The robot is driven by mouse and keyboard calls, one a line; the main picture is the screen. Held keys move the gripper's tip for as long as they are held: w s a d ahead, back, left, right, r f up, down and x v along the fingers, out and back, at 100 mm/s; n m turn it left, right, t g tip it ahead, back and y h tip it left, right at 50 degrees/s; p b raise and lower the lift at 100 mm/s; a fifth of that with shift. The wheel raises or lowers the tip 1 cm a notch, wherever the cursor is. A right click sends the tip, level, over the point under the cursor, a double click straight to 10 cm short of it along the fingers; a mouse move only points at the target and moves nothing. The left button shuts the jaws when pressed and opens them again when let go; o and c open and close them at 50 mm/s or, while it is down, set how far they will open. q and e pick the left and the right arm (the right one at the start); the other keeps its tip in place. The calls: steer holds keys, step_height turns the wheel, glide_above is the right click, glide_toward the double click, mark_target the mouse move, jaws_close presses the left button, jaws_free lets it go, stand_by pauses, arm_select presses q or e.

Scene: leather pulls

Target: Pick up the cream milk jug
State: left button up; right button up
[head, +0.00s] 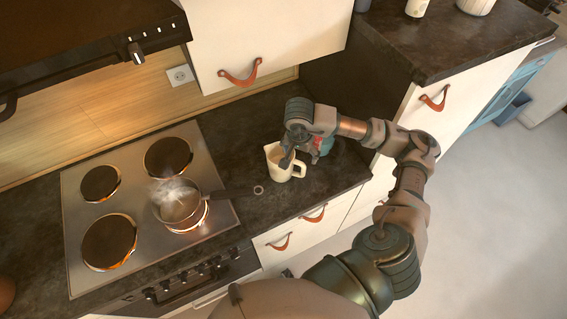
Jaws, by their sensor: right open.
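The cream milk jug (275,168) stands upright on the dark counter, to the right of the stove, with its handle toward the lower right. My right gripper (289,157) is at the jug, reaching down from above and right. Its jaws are open, and a dark finger overlaps the jug's rim and upper side. I cannot tell whether a finger is inside the jug or touching it. Part of the jug's right side is hidden by the gripper. My left gripper is not in view.
A steaming saucepan (178,207) sits on the stove's front right plate, its handle pointing toward the jug. A teal and red object (322,146) is partly hidden behind my gripper. A cabinet (265,45) hangs above.

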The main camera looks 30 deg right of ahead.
mark_target(299, 161)
steer(key=f, duration=0.3)
steer(key=shift+w+d+f, duration=0.15)
steer(key=shift+w+f, duration=0.2)
steer(key=shift+f, duration=0.05)
steer(key=shift+s+f+p, duration=0.1)
steer(key=shift+f+p, duration=0.35)
steer(key=shift+f, duration=0.15)
steer(key=f, duration=0.3)
steer(key=f+p, duration=0.1)
steer(key=shift+w+d+f, duration=0.15)
steer(key=shift+w+d, duration=0.05)
steer(key=shift+w, duration=0.05)
steer(key=c, duration=1.6)
